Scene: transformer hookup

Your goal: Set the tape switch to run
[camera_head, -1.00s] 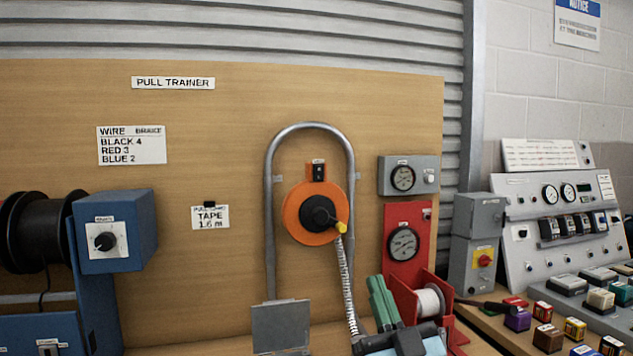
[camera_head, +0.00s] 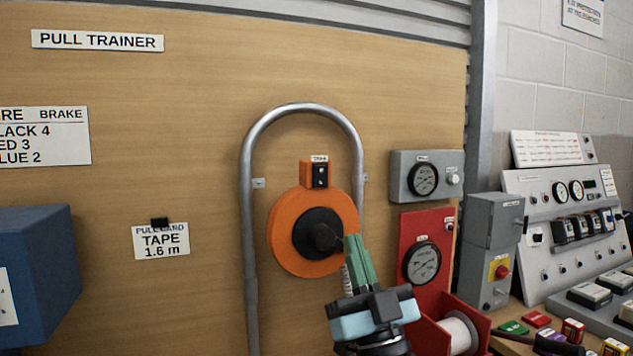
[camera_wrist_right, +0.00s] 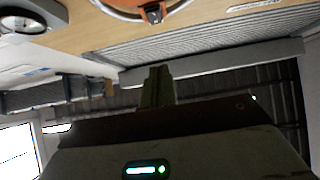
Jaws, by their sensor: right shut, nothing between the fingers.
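The tape switch (camera_head: 320,175) is a small black rocker on an orange block at the top of the orange tape reel (camera_head: 285,235). The reel hangs on the wooden board inside a grey bent pipe. My right gripper (camera_head: 355,245) has green fingers, pointing up and shut with nothing between them. In the head view it overlaps the lower right of the reel, below the switch. In the right wrist view the shut fingers (camera_wrist_right: 156,85) point up, with part of the orange reel (camera_wrist_right: 150,8) at the top edge. I cannot tell the switch's setting. My left gripper is not in view.
The grey pipe (camera_head: 248,230) arches around the reel. To its right are a grey gauge box (camera_head: 405,185), a red gauge panel (camera_head: 413,225) and a red spool holder (camera_head: 432,335). A blue box (camera_head: 45,270) stands at left. The board between is mostly bare.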

